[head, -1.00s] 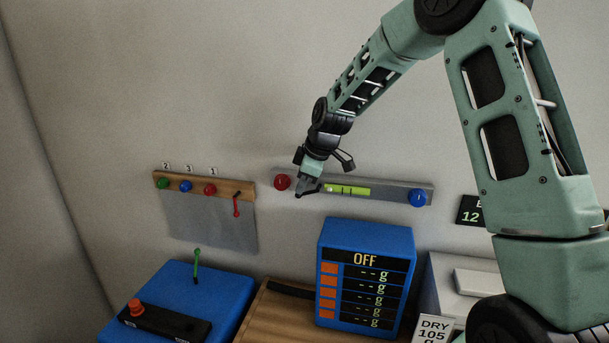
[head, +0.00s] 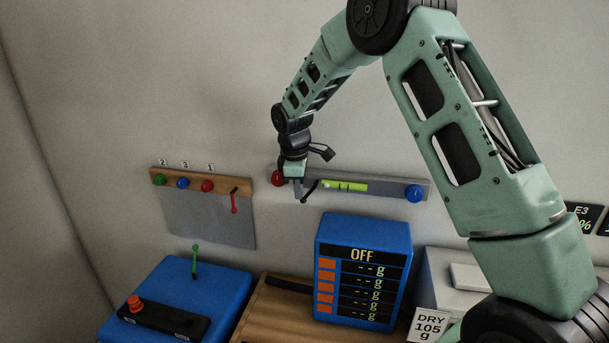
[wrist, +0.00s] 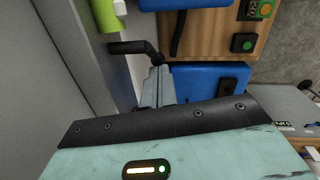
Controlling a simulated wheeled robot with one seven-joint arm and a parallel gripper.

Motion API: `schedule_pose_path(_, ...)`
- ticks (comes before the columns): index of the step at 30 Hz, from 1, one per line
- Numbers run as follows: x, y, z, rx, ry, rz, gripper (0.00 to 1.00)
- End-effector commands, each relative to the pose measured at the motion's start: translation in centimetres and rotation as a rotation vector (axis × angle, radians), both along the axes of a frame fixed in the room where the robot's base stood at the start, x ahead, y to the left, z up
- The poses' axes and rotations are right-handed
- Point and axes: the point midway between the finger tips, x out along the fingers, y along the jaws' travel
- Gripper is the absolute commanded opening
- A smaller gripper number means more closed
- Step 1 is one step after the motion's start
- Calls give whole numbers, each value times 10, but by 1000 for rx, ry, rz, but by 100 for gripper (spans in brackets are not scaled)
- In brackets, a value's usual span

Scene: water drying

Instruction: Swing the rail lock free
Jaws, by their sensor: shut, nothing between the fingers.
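A grey rail (head: 390,189) is fixed to the wall, with a red knob (head: 278,178) at its left, a yellow-green bar (head: 345,186) on its face and a blue knob (head: 414,194) at its right. A black bent lever (head: 309,190) sits at the left end of the bar; it also shows in the wrist view (wrist: 130,47). My gripper (head: 302,197) points down beside this lever, its fingers shut and empty. In the wrist view the fingertips (wrist: 158,72) are close to the lever's bent end; I cannot tell whether they touch.
A wooden peg rail (head: 225,182) with coloured knobs and a red lever (head: 234,202) is to the left. Below are a blue display box (head: 318,222) reading OFF, a blue box (head: 225,285) with a green lever, and a wooden surface (head: 265,318). The wall above is bare.

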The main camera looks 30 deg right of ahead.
Motion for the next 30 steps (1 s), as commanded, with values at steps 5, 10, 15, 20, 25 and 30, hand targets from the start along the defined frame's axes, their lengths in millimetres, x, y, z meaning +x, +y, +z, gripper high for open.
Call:
schedule_pose_path(5,-2,-2,-9,6,-4,-2,0)
schedule_pose_path(10,-3,-3,-14,7,-6,-2,0)
schedule_pose_path(15,-4,-4,-18,7,-7,-1,0)
schedule_pose_path(20,-5,-5,-19,7,-7,-1,0)
schedule_pose_path(25,-6,-6,-19,8,-6,-1,0)
schedule_pose_path(30,-6,-6,-19,8,-6,-1,0)
